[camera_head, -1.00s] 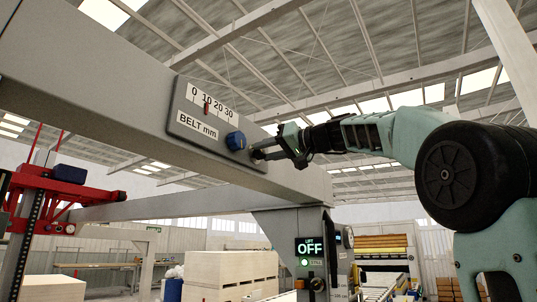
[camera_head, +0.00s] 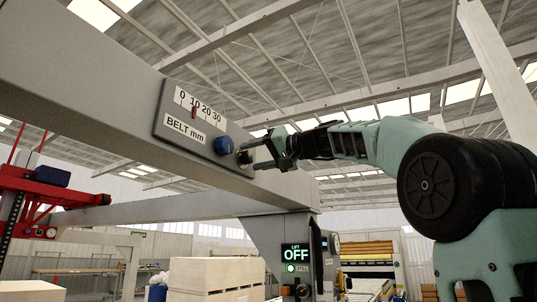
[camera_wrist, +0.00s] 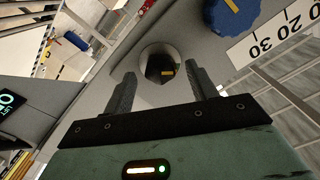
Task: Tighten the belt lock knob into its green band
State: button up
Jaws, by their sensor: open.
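The belt plate (camera_head: 196,118) on the grey beam has a 0 to 30 mm scale, with a red pointer near 10. A blue knob (camera_head: 223,145) sits at its right; in the wrist view this knob (camera_wrist: 232,14) has a yellow mark. A smaller dark round knob (camera_head: 244,157), probably the lock knob, is right of the blue one. In the wrist view the dark knob (camera_wrist: 153,68) has a yellow mark and a grey surround. My gripper (camera_head: 256,155) is open and faces it, with fingertips (camera_wrist: 161,74) apart on either side; contact is unclear.
The grey beam (camera_head: 110,85) runs across the view behind the plate. Below, a post carries a panel reading LIFT OFF (camera_head: 296,252) with a green light. A red carriage (camera_head: 45,190) is at left. Pale stacked boards (camera_head: 215,275) stand on the floor.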

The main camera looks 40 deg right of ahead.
jog(key=b+v, duration=0.4)
jog(key=v, duration=1.3)
jog(key=shift+s, duration=0.15)
jog(key=shift+r, duration=0.1)
